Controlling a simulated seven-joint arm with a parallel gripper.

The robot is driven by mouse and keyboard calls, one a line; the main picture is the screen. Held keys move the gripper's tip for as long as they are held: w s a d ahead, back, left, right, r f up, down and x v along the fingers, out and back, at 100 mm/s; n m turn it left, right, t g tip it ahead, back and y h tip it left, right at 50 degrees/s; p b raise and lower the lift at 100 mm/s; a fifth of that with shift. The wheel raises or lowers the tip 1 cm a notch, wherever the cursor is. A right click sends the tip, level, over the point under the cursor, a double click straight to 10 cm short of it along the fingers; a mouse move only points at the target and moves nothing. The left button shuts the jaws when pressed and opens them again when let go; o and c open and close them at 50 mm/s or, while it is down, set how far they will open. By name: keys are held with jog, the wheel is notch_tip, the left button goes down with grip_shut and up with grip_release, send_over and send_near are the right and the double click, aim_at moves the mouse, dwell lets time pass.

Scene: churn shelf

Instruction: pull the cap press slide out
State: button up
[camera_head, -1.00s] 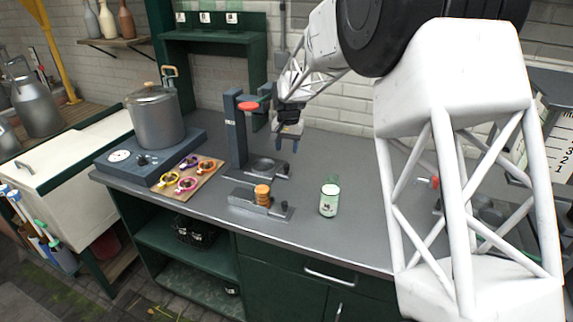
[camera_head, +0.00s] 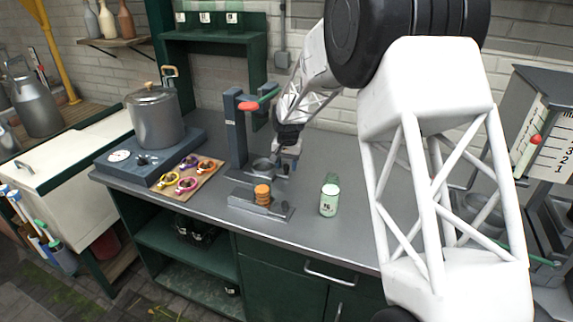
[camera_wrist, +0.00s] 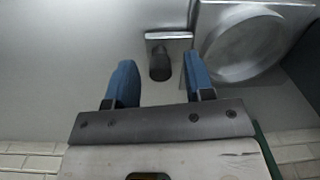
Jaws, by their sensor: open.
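The cap press (camera_head: 236,130) is a dark grey column with a red-knobbed lever, standing at the back of the counter. Its slide (camera_head: 263,163), with a round dish, sits low at the column's foot. In the wrist view the slide (camera_wrist: 205,22) shows its round recess at the upper right, and a small plate with a dark knob (camera_wrist: 160,66) beside it. My gripper (camera_head: 289,163) is low over the counter at the slide's right end. In the wrist view my gripper (camera_wrist: 158,72) is open, its blue fingers on either side of the knob, with gaps visible.
A grey block with stacked orange discs (camera_head: 262,195) stands in front of the press. A green-white jar (camera_head: 329,199) stands to the right. Colored rings lie on a board (camera_head: 204,184) at left, by a pot (camera_head: 155,118). A scale stand (camera_head: 545,130) is at far right.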

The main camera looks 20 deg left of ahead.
grip_shut()
jog(key=d, duration=1.1)
jog(key=shift+d+r, duration=0.1)
jog(key=shift+d, duration=0.2)
grip_release()
notch_tip(320, 180, up, 8)
jog(key=shift+d, duration=0.15)
dwell(0.7)
